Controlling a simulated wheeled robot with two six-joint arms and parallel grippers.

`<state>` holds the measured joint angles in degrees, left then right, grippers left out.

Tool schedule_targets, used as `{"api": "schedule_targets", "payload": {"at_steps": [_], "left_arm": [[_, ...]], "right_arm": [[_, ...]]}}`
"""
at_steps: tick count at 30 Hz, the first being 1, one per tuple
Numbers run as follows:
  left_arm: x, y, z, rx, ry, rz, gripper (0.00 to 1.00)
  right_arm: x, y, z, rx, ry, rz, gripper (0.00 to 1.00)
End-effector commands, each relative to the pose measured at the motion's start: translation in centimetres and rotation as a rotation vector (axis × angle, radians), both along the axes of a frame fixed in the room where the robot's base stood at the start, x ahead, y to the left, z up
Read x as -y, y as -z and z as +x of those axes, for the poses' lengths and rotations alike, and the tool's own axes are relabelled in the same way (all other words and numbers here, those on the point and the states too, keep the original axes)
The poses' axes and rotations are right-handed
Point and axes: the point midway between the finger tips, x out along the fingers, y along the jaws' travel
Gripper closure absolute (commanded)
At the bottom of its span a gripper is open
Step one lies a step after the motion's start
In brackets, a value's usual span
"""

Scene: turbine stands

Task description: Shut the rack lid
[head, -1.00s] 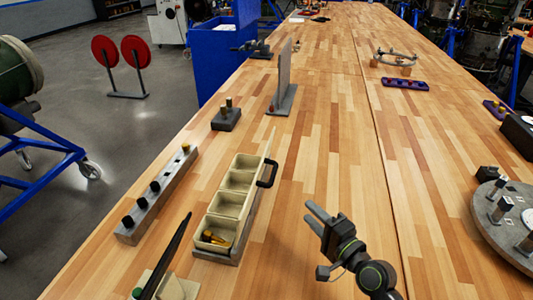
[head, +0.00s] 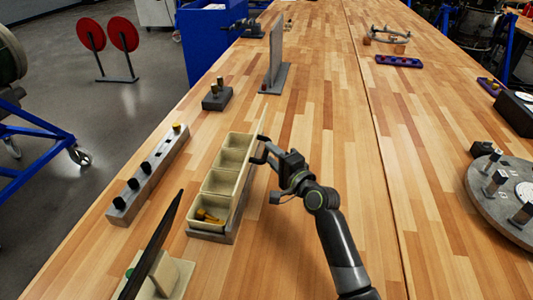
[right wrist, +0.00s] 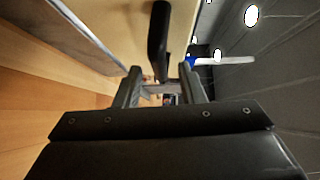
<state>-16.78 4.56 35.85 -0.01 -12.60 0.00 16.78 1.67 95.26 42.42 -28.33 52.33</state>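The rack (head: 212,236) is a row of beige bins on a grey base, and its front bin holds a yellow-and-black item (head: 208,216). Its lid (head: 250,172) is a thin beige panel standing open along the right side, with a black handle (head: 260,152) on its outer face. My right gripper (head: 270,153) is at this handle. In the right wrist view the handle (right wrist: 159,40) reaches between the two parted fingers (right wrist: 160,75), with gaps on both sides. My left gripper is not in view.
A grey bar with black knobs (head: 148,178) lies left of the rack. A dark pointed piece in a beige holder (head: 170,280) stands in front. An upright grey plate (head: 276,55) stands behind. A round grey fixture (head: 480,185) is far right.

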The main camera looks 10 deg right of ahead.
Motion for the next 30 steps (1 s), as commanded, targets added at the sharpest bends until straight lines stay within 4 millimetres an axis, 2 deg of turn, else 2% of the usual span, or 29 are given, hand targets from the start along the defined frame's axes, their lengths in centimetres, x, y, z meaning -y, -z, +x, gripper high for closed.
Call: {"api": "schedule_targets", "payload": {"at_steps": [6, 18, 27, 30], "left_arm": [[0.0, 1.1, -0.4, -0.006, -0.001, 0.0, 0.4], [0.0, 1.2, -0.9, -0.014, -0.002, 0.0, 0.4], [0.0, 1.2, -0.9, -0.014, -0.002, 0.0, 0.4], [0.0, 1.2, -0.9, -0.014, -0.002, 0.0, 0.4]], "right_arm": [[-1.0, 0.1, 2.3, 0.001, -0.001, 0.0, 0.64], [-1.2, 0.0, 2.9, 0.0, 0.0, 0.0, 0.64], [-1.2, 0.0, 2.9, 0.0, 0.0, 0.0, 1.0], [-1.2, 0.1, 2.9, -0.001, 0.0, 0.0, 1.0]]}}
